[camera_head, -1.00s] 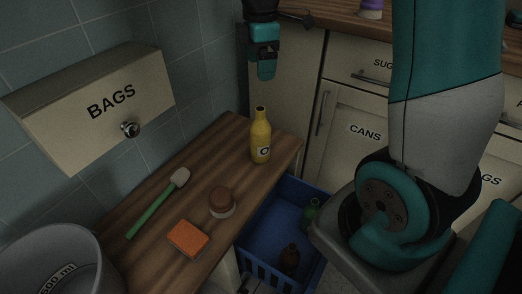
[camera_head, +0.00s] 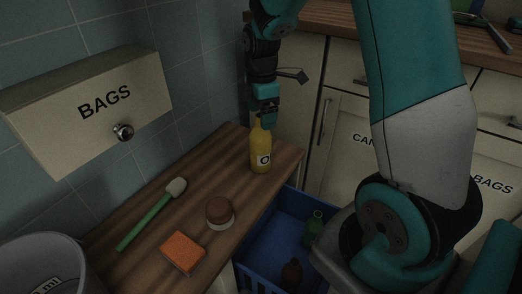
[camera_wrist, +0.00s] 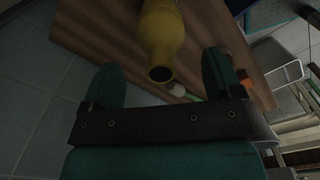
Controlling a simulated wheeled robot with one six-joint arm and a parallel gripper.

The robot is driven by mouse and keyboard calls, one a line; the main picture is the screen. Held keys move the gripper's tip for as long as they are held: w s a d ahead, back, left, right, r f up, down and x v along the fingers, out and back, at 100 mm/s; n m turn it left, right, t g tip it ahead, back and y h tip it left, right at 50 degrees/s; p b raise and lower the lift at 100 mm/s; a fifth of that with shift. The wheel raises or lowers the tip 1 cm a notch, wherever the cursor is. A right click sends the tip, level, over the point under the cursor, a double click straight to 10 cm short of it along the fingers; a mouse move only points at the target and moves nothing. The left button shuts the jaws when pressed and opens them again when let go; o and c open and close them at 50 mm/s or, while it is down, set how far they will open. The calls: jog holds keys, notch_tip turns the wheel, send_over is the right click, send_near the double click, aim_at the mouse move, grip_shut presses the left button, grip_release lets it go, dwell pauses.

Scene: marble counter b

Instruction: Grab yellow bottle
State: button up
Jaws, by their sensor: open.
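The yellow bottle (camera_head: 261,150) stands upright at the far end of the wooden shelf, with a white label on its front. My gripper (camera_head: 266,118) is just above and behind the bottle's neck in the head view, pointing down. In the wrist view the bottle (camera_wrist: 161,40) shows from above, its dark mouth toward me. The two teal fingers of my gripper (camera_wrist: 165,85) are spread apart, with the bottle's mouth between and slightly beyond them. The gripper holds nothing.
On the shelf (camera_head: 150,243) lie a green-handled spatula (camera_head: 150,216), a brown-lidded jar (camera_head: 220,212) and an orange sponge (camera_head: 183,252). A blue crate (camera_head: 272,235) with bottles stands beside it. A BAGS box (camera_head: 85,105) hangs on the wall; a grey bucket (camera_head: 40,262) is front left.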

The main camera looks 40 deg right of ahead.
aim_at(260, 143)
notch_tip(260, 143, down, 4)
jog(key=shift+f+b, duration=0.2)
jog(key=shift+b, duration=0.35)
